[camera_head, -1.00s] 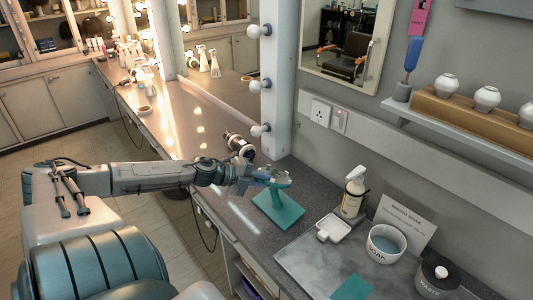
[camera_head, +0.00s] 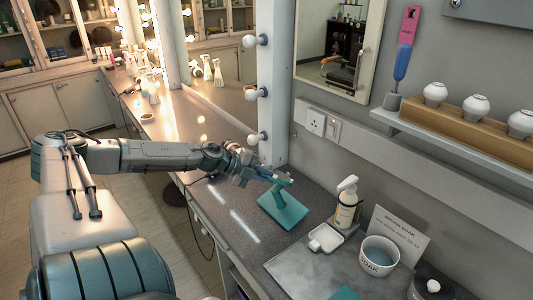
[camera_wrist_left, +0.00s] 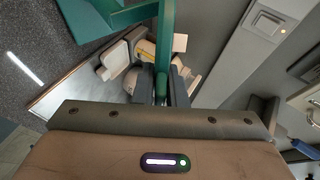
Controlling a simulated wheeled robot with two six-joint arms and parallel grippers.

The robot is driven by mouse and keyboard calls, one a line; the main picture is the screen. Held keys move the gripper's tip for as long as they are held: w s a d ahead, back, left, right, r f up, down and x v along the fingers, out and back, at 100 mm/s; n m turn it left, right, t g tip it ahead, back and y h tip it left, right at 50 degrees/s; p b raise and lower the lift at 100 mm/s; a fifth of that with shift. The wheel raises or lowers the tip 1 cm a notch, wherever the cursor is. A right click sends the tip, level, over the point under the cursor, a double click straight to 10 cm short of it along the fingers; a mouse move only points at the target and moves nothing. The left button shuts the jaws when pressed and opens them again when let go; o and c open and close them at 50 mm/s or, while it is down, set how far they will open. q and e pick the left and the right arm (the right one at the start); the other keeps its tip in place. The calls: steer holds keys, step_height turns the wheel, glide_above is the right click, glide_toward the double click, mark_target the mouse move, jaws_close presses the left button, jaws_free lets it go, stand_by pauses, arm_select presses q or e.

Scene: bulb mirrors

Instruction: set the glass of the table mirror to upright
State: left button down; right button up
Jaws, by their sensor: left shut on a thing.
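The teal table mirror stands on the counter, its flat base (camera_head: 283,214) resting there and a short stem rising from it. Its head (camera_head: 277,178) shows small and nearly edge-on, so it looks lying back rather than upright; the exact tilt is hard to tell. My left gripper (camera_head: 262,174) is at the head's left side and is shut on it. In the left wrist view a teal bar of the mirror (camera_wrist_left: 166,45) runs down between the jaws (camera_wrist_left: 162,88). The reflecting face is not clearly seen. My right gripper is not in view.
A bulb strip (camera_head: 272,85) rises behind the mirror. A shelf (camera_head: 450,138) with spare bulbs is at upper right. The counter's left stretch is mostly clear.

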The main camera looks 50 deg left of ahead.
arm_select(q)
steer(key=shift+s+a+r, duration=0.1)
steer(key=shift+s+a, duration=0.05)
steer(key=shift+s, duration=0.05)
steer(key=shift+w, duration=0.15)
stand_by(0.4)
steer(key=c, duration=1.5)
jaws_free()
steer(key=shift+c, duration=0.2)
